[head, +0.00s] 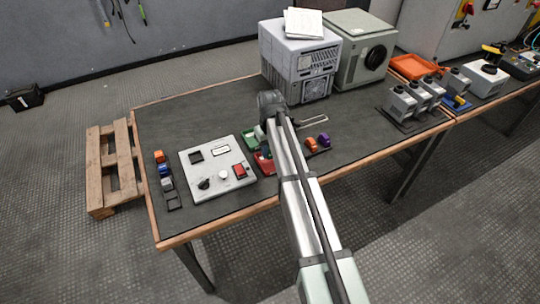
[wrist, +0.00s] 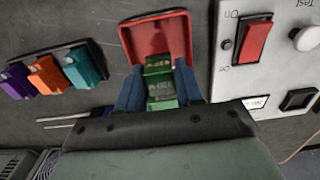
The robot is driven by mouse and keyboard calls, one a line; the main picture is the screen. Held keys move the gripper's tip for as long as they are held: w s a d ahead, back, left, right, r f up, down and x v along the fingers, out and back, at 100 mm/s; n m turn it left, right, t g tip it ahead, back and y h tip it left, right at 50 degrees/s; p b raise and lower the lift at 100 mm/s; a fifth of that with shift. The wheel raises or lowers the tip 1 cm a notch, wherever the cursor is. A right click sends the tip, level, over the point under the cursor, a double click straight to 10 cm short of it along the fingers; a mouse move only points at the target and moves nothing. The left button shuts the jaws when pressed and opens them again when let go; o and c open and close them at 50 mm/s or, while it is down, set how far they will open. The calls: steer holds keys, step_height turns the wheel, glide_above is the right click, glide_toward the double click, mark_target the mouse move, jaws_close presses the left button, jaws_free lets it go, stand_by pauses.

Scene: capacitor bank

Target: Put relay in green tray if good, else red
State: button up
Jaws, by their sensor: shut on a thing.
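My gripper (wrist: 160,82) is shut on a green relay (wrist: 160,88), with a blue finger on each side of it. The relay has printing on it that is too small to read surely. In the wrist view it overlaps the near part of the red tray (wrist: 158,35); whether it touches the tray cannot be told. In the head view the red tray (head: 264,164) lies partly behind my arm, right of the tester. The green tray (head: 249,139) lies just beyond it. The tester (head: 212,175) is a pale panel with a red switch (wrist: 256,42), a knob and a white button.
A rack holds purple (wrist: 18,80), orange (wrist: 47,74) and teal (wrist: 84,68) relays. Another rack at the left holds orange (head: 159,156), blue and grey parts, with an empty frame (head: 174,202). Large cabinets (head: 300,60) stand at the back. The table's front right is clear.

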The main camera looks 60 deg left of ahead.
mark_target(270, 155)
steer(key=shift+f, duration=1.65)
steer(key=shift+f, duration=0.15)
steer(key=o, duration=0.7)
steer(key=shift+o, duration=0.2)
step_height(270, 155, up, 12)
steer(key=shift+r, duration=0.15)
